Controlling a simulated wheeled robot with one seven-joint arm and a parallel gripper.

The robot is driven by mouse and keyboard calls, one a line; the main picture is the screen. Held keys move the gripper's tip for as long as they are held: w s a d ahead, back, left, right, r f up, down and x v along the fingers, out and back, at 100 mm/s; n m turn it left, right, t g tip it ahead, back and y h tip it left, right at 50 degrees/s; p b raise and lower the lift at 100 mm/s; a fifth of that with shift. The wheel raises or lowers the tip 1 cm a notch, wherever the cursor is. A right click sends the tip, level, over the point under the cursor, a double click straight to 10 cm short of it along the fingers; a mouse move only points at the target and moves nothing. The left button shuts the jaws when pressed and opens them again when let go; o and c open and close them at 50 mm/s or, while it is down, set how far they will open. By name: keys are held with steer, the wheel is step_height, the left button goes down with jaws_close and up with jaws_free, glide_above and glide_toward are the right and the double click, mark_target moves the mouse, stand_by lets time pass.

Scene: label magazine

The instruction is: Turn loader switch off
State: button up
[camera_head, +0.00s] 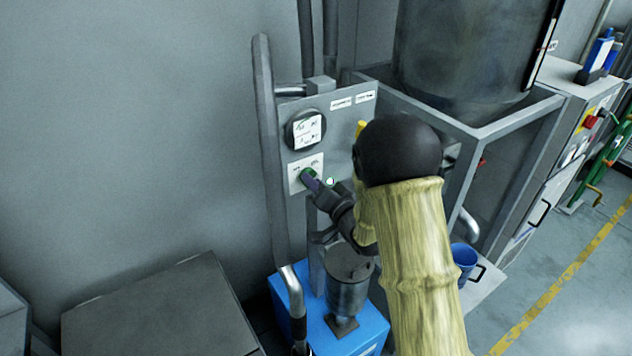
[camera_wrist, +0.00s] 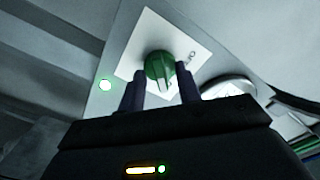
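The loader switch is a green rotary knob (camera_wrist: 160,70) on a white label plate (camera_wrist: 190,45). In the wrist view it sits between and just beyond the two dark fingers of my gripper (camera_wrist: 160,92). The fingers are apart, one on each side of the knob, and I cannot tell whether they touch it. In the head view my gripper (camera_head: 312,180) is at the knob (camera_head: 310,171) on the grey panel (camera_head: 338,135), and its fingers partly hide the knob.
A round dial (camera_head: 305,130) is above the knob. A grey post (camera_head: 265,150) stands left of the panel. Below are a blue box (camera_head: 355,340) and a metal cylinder (camera_head: 348,285).

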steer(key=shift+d, duration=0.15)
steer(key=shift+s, duration=0.15)
jaws_close()
steer(key=shift+f+n+b, duration=0.2)
steer(key=shift+n+b, duration=0.3)
steer(key=shift+b, duration=0.3)
steer(key=shift+n+b, duration=8.5)
steer(key=shift+b, duration=1.95)
